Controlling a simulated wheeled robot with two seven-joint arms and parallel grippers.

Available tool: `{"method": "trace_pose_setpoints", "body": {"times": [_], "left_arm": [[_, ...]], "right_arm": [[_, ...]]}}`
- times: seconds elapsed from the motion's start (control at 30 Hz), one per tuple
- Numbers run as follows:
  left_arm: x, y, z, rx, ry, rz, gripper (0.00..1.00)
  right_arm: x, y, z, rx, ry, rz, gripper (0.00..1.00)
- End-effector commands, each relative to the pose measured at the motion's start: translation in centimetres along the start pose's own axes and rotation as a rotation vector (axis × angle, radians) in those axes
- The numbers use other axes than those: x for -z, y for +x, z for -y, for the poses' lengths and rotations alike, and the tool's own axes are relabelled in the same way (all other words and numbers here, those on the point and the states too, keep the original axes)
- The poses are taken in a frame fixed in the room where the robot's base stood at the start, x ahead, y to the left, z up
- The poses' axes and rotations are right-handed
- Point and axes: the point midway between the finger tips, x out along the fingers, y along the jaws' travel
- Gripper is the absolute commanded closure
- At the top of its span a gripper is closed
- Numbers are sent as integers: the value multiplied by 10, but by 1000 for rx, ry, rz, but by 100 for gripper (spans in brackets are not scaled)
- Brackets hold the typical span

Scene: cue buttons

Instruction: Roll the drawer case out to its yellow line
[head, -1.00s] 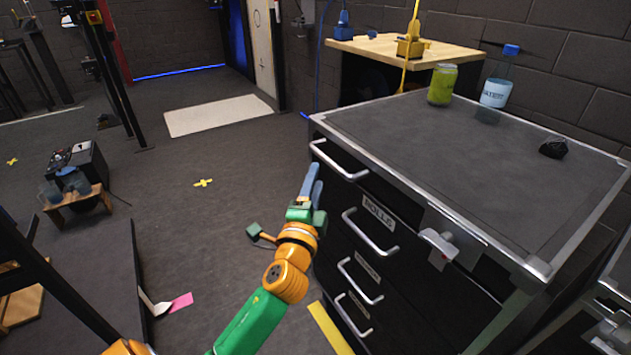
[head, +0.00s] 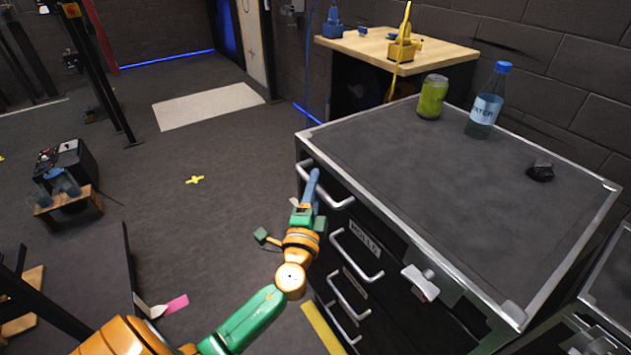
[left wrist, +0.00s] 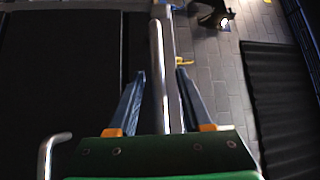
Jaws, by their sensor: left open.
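The drawer case (head: 440,190) is black with metal edges and several bar handles down its front. The yellow line (head: 323,328) lies on the floor at the foot of its front, partly cut off by the case and the frame edge. My left gripper (head: 310,187) is open at the top drawer handle (head: 330,188). In the left wrist view the metal bar (left wrist: 158,75) runs between the two blue fingers (left wrist: 160,100), with gaps showing, so it is not clamped. My right gripper is not in view.
A green can (head: 432,97), a water bottle (head: 484,103) and a dark lump (head: 540,170) stand on the case top. A wooden-topped bench (head: 390,50) is behind.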

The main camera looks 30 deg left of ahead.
Motion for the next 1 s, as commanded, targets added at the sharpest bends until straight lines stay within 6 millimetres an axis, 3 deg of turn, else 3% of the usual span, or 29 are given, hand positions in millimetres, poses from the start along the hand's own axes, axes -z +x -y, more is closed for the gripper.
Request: {"method": "trace_pose_setpoints", "body": {"times": [0.23, 0.4, 1.0], "left_arm": [[0, 2, 0, 0, 0, 1, 53], [0, 2, 0, 0, 0, 1, 99], [0, 2, 0, 1, 0, 1, 100]], "right_arm": [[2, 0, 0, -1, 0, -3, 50], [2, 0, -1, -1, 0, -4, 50], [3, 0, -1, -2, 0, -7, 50]]}}
